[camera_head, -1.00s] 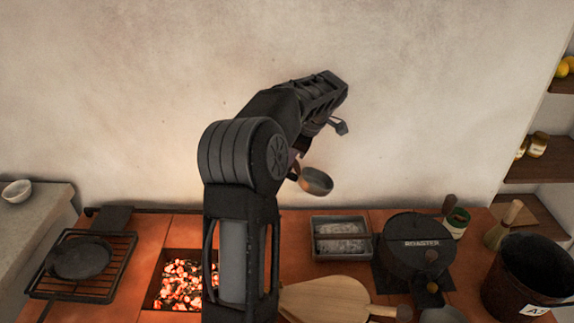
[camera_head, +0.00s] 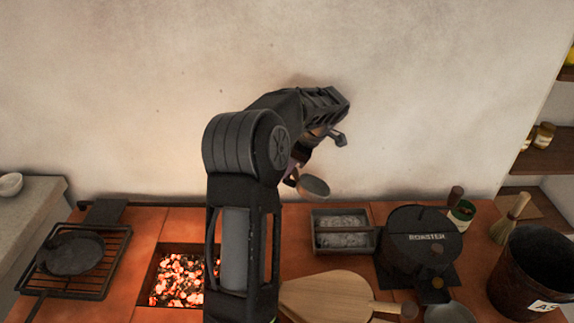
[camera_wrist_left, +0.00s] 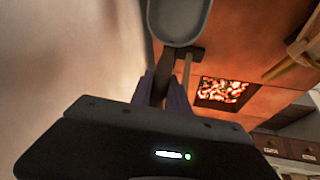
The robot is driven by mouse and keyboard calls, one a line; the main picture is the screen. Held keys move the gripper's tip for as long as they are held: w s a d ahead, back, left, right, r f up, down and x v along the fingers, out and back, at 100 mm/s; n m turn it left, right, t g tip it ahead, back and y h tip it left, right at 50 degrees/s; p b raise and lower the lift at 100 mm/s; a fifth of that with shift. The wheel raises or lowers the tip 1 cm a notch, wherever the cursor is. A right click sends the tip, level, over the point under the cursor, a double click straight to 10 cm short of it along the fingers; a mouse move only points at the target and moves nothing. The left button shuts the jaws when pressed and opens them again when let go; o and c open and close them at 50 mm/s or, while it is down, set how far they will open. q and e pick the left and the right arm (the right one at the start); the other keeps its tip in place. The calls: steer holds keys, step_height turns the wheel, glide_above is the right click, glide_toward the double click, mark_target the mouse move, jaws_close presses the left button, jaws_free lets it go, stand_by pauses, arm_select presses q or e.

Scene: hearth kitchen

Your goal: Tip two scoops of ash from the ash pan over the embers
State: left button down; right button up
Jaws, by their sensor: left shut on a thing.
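My left gripper (camera_head: 296,168) is shut on the handle of a small scoop (camera_head: 314,187). It holds the scoop in the air near the back wall, seen above the ash pan's left end. The scoop's grey bowl also shows in the left wrist view (camera_wrist_left: 180,22); whether ash lies in it I cannot tell. The ash pan (camera_head: 376,240) is a grey rectangular tray with pale ash in it. The glowing embers (camera_head: 178,282) lie in a square pit in the terracotta counter, left of the pan and partly behind my left arm. My right gripper is not in view.
A rack with a black pan (camera_head: 75,256) sits left of the embers.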

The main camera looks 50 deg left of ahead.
mark_target(312, 192)
arm_select(q)
steer(key=shift+w+d+f+b, duration=0.1)
steer(key=shift+f+b, duration=0.65)
steer(key=shift+f, duration=1.15)
steer(key=shift+w+d+f+b, duration=0.1)
steer(key=shift+f+b, duration=0.6)
steer(key=shift+f, duration=1.15)
steer(key=shift+w+d+f+b, duration=0.5)
steer(key=shift+w+d+b, duration=0.05)
steer(key=shift+w+d, duration=0.35)
steer(key=shift+w+d+f+b, duration=0.55)
steer(key=shift+w+d, duration=0.25)
steer(key=shift+d, duration=0.1)
steer(key=shift+w+d+f+b, duration=0.5)
steer(key=shift+w+d+b, duration=0.05)
steer(key=shift+w+d, duration=0.35)
steer(key=shift+r, duration=0.1)
steer(key=shift+s+r+t+h+p, duration=0.1)
steer(key=shift+r+t+h+p, duration=0.55)
steer(key=shift+r, duration=1)
steer(key=shift+r+t+h+p, duration=0.75)
steer(key=shift+r+h, duration=0.1)
steer(key=shift+r, duration=0.95)
